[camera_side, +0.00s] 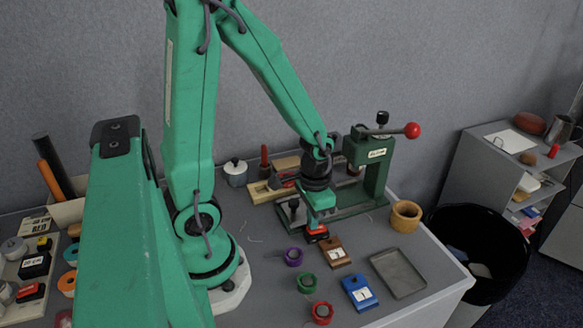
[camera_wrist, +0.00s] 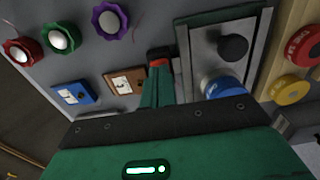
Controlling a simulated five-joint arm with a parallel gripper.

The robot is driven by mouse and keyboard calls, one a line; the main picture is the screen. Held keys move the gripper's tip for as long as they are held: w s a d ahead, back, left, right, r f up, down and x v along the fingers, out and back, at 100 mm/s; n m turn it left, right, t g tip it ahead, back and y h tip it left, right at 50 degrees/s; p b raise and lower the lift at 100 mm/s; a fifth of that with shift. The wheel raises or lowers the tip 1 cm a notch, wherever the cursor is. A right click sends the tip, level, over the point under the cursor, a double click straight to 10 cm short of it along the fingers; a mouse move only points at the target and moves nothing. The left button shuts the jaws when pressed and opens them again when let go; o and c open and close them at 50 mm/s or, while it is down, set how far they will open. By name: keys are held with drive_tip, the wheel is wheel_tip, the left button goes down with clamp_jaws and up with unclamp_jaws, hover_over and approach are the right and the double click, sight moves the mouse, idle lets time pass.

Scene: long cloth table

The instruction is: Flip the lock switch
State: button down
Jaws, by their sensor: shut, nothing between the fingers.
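My gripper (camera_side: 317,225) points down over the table beside the green press, its fingers shut and empty. In the wrist view the fingers (camera_wrist: 160,72) end at a small black block with red on it (camera_wrist: 160,54); its red part also shows under the fingertips in the side view (camera_side: 317,237). Whether they touch cannot be told. A brown box with a white face (camera_side: 335,252) stands close by, also in the wrist view (camera_wrist: 124,80). A blue box with a white face (camera_side: 360,292) lies farther forward. I cannot read which one is the lock switch.
Purple (camera_side: 293,256), green (camera_side: 307,282) and red (camera_side: 322,312) round knobs line up left of the boxes. A grey tray (camera_side: 398,272) and a wooden ring (camera_side: 406,215) lie to the right. The green press (camera_side: 376,170) stands behind. A black bin (camera_side: 485,245) stands past the table edge.

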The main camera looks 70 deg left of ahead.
drive_tip(key=shift+f, duration=0.45)
idle(0.5)
drive_tip(key=shift+r, duration=3.5)
drive_tip(key=s+d+r+t, duration=0.1)
drive_tip(key=r+t, duration=0.1)
drive_tip(key=r, duration=0.5)
drive_tip(key=s+d+r+t, duration=0.2)
drive_tip(key=r+t, duration=0.1)
drive_tip(key=r, duration=0.4)
drive_tip(key=shift+d+r+t, duration=0.25)
drive_tip(key=shift+t, duration=0.05)
